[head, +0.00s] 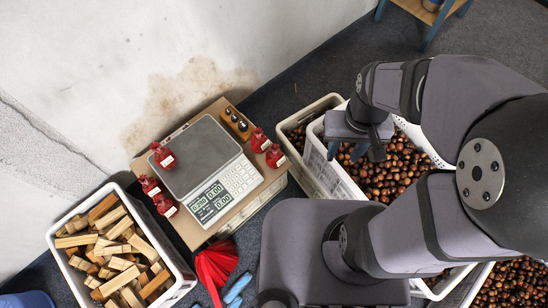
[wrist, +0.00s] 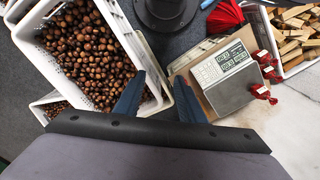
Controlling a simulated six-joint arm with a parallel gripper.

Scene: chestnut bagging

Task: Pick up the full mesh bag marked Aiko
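Several full red mesh bags with white tags stand around a scale in the head view. One bag (head: 162,156) is on the scale's steel plate. Two more, a bag (head: 150,186) and a bag (head: 165,205), are at the board's left edge. Another two, a bag (head: 260,140) and a bag (head: 276,157), are at its right. The names on the tags are too small to read, so I cannot tell which is Aiko's. My gripper (head: 345,150) is above the chestnut crates, right of the bags. In the wrist view its blue fingers (wrist: 158,95) are apart and empty.
The scale (head: 240,178) sits on a brown board, with weights (head: 238,122) behind it. A crate of wood blocks (head: 178,262) is front left. Empty red nets (head: 215,262) lie before the scale. White crates of chestnuts (head: 318,160) are under my arm. A wall rises behind.

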